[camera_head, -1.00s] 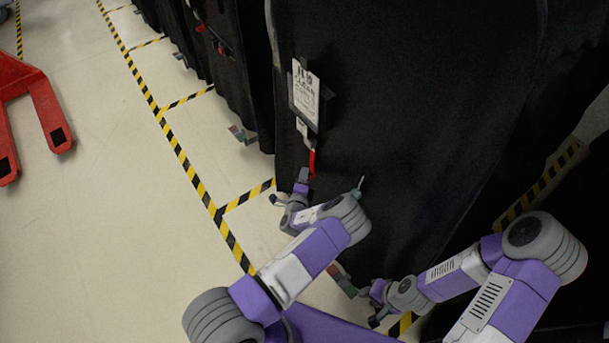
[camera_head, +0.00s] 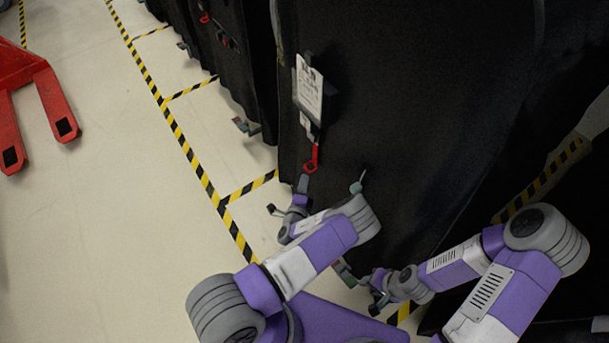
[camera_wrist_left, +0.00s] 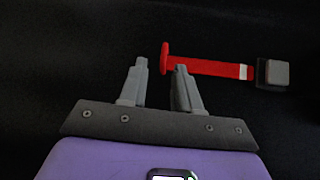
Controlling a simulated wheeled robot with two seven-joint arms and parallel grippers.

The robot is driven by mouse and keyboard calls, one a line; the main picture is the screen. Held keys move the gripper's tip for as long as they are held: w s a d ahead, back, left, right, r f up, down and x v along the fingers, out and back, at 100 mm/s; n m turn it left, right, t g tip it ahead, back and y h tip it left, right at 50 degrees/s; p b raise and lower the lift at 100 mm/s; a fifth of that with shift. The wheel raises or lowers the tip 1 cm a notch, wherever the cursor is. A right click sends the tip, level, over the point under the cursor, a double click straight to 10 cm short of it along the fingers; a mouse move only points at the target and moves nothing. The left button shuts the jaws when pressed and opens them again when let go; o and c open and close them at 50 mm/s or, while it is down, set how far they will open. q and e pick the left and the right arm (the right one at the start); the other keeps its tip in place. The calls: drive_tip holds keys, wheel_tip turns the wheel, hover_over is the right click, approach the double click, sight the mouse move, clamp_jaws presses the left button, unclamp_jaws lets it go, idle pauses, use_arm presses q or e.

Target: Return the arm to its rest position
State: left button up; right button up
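My left arm reaches in from the bottom of the head view, bent, with its left gripper (camera_head: 288,197) low in front of a black-covered cart (camera_head: 420,120). In the left wrist view the left gripper (camera_wrist_left: 158,76) has its two fingers apart with nothing held between them. A red handle (camera_head: 313,160) hangs on the cover just above this gripper; it also shows in the left wrist view (camera_wrist_left: 210,67), past the fingertips. My right gripper (camera_head: 371,295) is low by the cart's bottom edge, too small to tell whether its fingers are apart.
A white label (camera_head: 309,90) hangs on the cover above the red handle. More black-covered carts (camera_head: 225,60) stand at the back. Yellow-black tape (camera_head: 190,155) marks the pale floor. A red pallet-jack-like object (camera_head: 45,95) is at far left. Floor at left is open.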

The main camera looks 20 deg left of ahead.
use_arm(q)
drive_tip(key=shift+s, duration=0.25)
idle(0.3)
drive_tip(key=s+f+n+g+p, duration=0.45)
drive_tip(key=s+n+g, duration=0.55)
drive_tip(key=s+n, duration=0.25)
drive_tip(key=s+d+r+n+g+h+p, duration=0.2)
drive_tip(key=s+d+r+n+g+h, duration=0.3)
drive_tip(key=s+d+r, duration=0.6)
drive_tip(key=d+n+h, duration=0.1)
drive_tip(key=n+h, duration=0.1)
drive_tip(key=shift+s+h, duration=0.15)
drive_tip(key=shift+h, duration=0.15)
drive_tip(key=shift+d, duration=0.1)
idle(1.1)
